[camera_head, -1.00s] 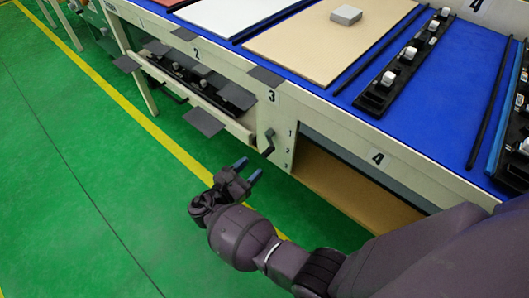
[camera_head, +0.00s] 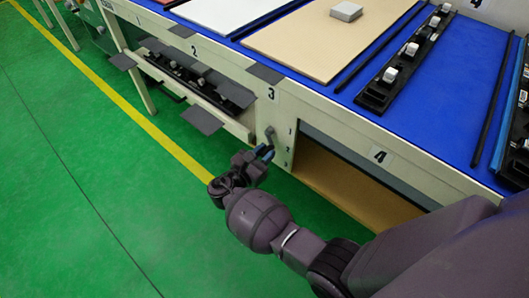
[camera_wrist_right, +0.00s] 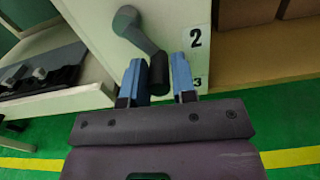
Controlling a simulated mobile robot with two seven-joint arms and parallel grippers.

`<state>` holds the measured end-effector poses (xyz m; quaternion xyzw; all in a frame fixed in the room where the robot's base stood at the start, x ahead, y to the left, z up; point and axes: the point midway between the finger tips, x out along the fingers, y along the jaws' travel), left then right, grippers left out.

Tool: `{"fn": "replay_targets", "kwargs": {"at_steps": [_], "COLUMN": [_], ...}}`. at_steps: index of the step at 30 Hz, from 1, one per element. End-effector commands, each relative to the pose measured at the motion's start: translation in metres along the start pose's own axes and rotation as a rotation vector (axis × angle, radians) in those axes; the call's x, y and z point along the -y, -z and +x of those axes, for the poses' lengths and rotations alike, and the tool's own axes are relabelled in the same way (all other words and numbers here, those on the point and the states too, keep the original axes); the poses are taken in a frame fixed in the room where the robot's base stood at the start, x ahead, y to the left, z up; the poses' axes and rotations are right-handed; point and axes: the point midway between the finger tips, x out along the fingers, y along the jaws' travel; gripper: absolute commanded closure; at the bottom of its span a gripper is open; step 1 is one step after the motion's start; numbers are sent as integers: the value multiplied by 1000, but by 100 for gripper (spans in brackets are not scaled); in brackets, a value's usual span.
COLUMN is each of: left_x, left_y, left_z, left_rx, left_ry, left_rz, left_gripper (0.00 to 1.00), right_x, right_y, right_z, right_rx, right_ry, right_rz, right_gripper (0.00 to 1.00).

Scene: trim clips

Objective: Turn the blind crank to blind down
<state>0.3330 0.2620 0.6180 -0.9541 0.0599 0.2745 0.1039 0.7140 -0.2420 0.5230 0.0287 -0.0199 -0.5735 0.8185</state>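The blind crank (camera_head: 270,133) is on the cream front panel of the table, beside the numbers 1 and 2. In the right wrist view its grey arm (camera_wrist_right: 134,30) slopes down to a black handle (camera_wrist_right: 158,76). My right gripper (camera_head: 263,154) is at the crank. In the right wrist view its two blue fingers (camera_wrist_right: 159,82) are open, one on each side of the handle, with a gap visible on the right. The open bay (camera_head: 350,184) right of the crank has a grey strip (camera_head: 372,172) along its top edge. My left gripper is out of view.
Grey flaps (camera_head: 201,120) and a tilted shelf with black parts stick out left of the crank. The blue tabletop (camera_head: 440,120) above carries boards and black racks. The green floor (camera_head: 110,200) in front is clear.

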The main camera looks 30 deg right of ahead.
Motion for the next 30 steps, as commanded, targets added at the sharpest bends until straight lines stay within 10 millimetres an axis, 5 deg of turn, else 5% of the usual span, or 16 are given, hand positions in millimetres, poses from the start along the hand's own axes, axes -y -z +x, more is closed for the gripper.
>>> {"fn": "replay_targets", "kwargs": {"at_steps": [5,17,30], "left_x": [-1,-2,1], "left_y": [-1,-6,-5], "left_z": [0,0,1], "left_rx": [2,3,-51], "left_ry": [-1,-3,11], "left_rz": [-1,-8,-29], "left_gripper": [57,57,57], "right_x": [0,-3,-15], "right_y": [0,4,11], "right_z": [0,0,-1], "right_rx": [0,1,-1], "right_ry": [0,0,0], "right_rz": [-1,92,410], "right_gripper": [100,100,100]}}
